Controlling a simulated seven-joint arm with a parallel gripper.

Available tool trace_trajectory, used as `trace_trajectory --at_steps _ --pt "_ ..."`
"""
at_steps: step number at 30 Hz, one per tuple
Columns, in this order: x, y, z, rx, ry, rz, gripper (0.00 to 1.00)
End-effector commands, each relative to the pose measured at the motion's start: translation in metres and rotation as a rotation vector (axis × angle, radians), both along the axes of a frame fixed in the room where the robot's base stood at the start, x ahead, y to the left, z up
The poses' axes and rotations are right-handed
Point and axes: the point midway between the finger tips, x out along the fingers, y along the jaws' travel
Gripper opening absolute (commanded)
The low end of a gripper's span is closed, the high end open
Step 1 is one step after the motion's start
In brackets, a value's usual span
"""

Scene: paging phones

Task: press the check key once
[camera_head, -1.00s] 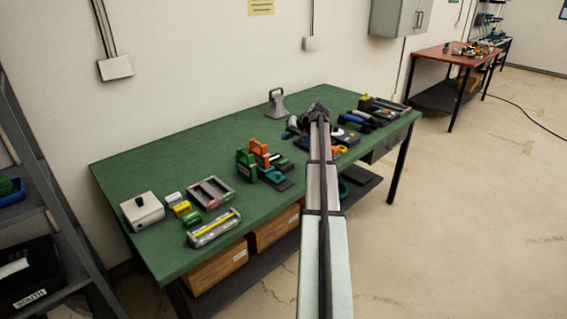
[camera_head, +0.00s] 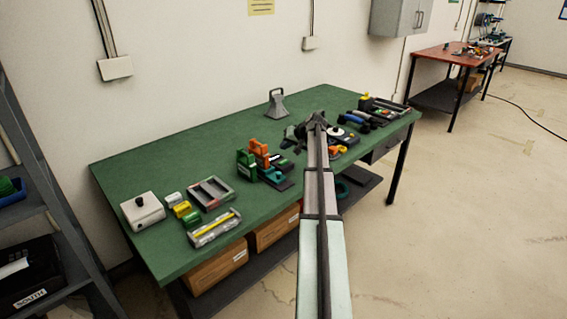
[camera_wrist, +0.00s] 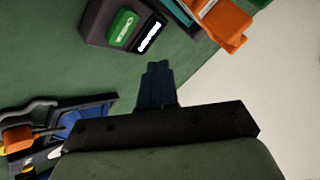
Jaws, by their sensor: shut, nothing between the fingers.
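The check key is a green raised button (camera_wrist: 122,27) with white lettering, on a dark box (camera_wrist: 97,24) at the top of the wrist view. A white label sits on the box beside the key. My gripper (camera_wrist: 158,68) is shut and empty, its fingertips below and to the right of the key in the wrist view, apart from it. In the head view my gripper (camera_head: 292,134) is over the bench's middle right; small details of its fingers are hard to make out there. A dark unit (camera_head: 276,178) lies beside the green and orange blocks, its key too small to read.
Green and orange blocks (camera_head: 246,164) stand close to the dark unit; an orange part (camera_wrist: 226,20) is close to the box in the wrist view. Several tools and a blue-handled item (camera_head: 358,117) lie to the right. The bench's rear left (camera_head: 170,160) is clear.

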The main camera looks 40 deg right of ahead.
Motion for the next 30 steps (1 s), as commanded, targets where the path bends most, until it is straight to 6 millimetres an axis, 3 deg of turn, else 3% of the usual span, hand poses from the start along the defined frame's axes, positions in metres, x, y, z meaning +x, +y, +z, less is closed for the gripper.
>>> trace_trajectory --at_steps 12,30 --pt "0.0 0.0 -0.038 0.0 0.0 0.0 0.0" --pt "0.0 0.0 -0.043 -0.001 0.0 -0.001 0.0"
